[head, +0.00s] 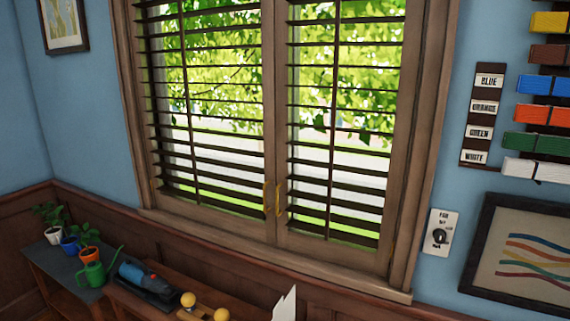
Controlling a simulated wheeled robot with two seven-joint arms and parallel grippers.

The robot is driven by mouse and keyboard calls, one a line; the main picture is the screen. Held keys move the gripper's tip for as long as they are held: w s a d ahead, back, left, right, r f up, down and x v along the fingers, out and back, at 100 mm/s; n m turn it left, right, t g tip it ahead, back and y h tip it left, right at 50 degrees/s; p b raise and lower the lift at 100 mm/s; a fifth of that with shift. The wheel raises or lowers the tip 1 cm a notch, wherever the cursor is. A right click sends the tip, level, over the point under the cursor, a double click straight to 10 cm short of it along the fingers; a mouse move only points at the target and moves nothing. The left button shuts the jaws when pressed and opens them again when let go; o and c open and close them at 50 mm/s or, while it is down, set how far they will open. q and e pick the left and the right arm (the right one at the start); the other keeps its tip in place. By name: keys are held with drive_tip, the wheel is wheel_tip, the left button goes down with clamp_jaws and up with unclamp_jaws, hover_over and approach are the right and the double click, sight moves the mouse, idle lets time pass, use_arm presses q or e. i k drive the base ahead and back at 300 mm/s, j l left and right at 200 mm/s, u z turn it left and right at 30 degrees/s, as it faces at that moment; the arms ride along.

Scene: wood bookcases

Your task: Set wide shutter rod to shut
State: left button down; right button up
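A window with dark wooden shutters fills the middle of the head view. The left shutter panel (225,145) and the right shutter panel (354,142) both have slats tilted open, with green leaves and daylight showing between them. A thin upright rod (187,110) runs down the left panel, and another rod (333,100) runs down the right panel. The left panel looks somewhat wider. Two brass handles (272,199) sit where the panels meet, and both panels stand closed in the frame. Neither of my grippers shows in this view.
Below left, a low bench holds potted plants (69,243), a green watering can (95,272) and a blue tool (146,277). Two yellow balls (204,307) and a white pointed shape (285,304) are at the bottom.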

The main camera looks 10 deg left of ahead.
sight(180, 11)
drive_tip(key=i+j, duration=0.25)
drive_tip(key=j, duration=0.15)
drive_tip(key=i+j, duration=0.2)
drive_tip(key=j, duration=0.15)
drive_tip(key=i+j, duration=0.25)
drive_tip(key=j, duration=0.15)
drive_tip(key=i+j+z, duration=0.1)
drive_tip(key=j, duration=0.25)
drive_tip(key=i+j, duration=0.55)
drive_tip(key=j, duration=0.25)
drive_tip(key=i+j, duration=0.2)
drive_tip(key=j, duration=0.2)
